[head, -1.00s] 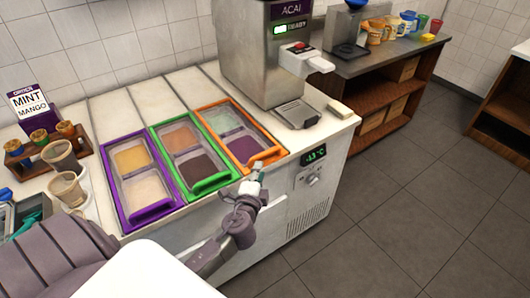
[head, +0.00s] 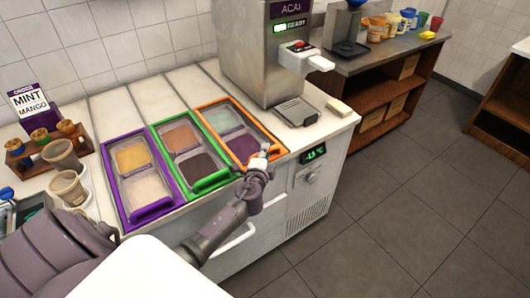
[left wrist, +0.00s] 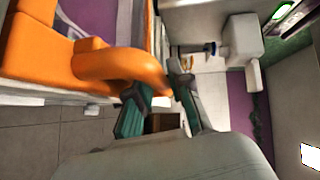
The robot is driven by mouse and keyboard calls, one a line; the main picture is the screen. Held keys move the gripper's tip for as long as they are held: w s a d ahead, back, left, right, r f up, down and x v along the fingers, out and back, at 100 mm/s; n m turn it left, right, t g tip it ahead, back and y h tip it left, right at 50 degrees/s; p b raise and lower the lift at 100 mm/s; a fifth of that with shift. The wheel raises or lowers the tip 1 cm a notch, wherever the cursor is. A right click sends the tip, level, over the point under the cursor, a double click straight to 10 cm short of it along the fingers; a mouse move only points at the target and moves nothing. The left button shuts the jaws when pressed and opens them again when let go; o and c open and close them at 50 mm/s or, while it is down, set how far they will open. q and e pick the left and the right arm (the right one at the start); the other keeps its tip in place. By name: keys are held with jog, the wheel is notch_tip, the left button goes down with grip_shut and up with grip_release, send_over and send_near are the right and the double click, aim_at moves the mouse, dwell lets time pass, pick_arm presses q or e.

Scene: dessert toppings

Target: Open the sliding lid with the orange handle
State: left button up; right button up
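The lid with the orange frame (head: 215,133) is the rightmost of three on the counter, lying over its toppings well. Its orange handle (left wrist: 125,65) is at the near end and looms large in the left wrist view. My left gripper (head: 263,155) is at this handle, over the near right part of the orange frame. In the left wrist view its two fingers (left wrist: 162,95) are apart, with the handle's curved end at the gap between them. Whether they touch the handle is unclear. My right gripper is not in view.
A green-framed lid (head: 156,136) and a purple-framed lid (head: 113,184) lie to the left. The acai machine (head: 258,50) stands behind the orange lid. Cups (head: 69,187) and a mint mango sign (head: 30,103) are at the left. The floor on the right is clear.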

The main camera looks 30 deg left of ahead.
aim_at(257, 152)
pick_arm(q)
grip_shut()
jog(key=a, duration=0.1)
jog(key=w+a+b, duration=0.1)
jog(key=a, duration=0.2)
jog(key=shift+w+a+f, duration=0.1)
jog(key=shift+w+a, duration=0.1)
jog(key=shift+w, duration=0.2)
jog(key=shift+o, duration=1.6)
grip_release()
jog(key=shift+d, duration=0.1)
jog(key=v, duration=1.2)
jog(key=shift+s, duration=0.1)
